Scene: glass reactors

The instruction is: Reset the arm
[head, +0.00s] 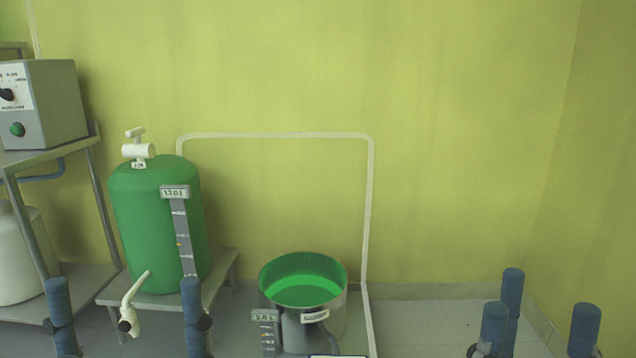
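My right gripper (541,318) shows at the lower right, with blue padded fingers pointing up and spread apart. It is open and empty, in front of bare floor and wall. My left gripper (125,298) shows at the lower left. Its two visible blue fingers stand wide apart, open, with nothing held between them. The wrists and most of both arms are below the frame.
The green tank stands on a low metal stand (228,262). An open vessel with a green inside (303,281) stands right of it. A grey control box (52,103) sits on a metal shelf (48,156) at left, above a white container (20,258). A white pipe (370,210) runs along the wall.

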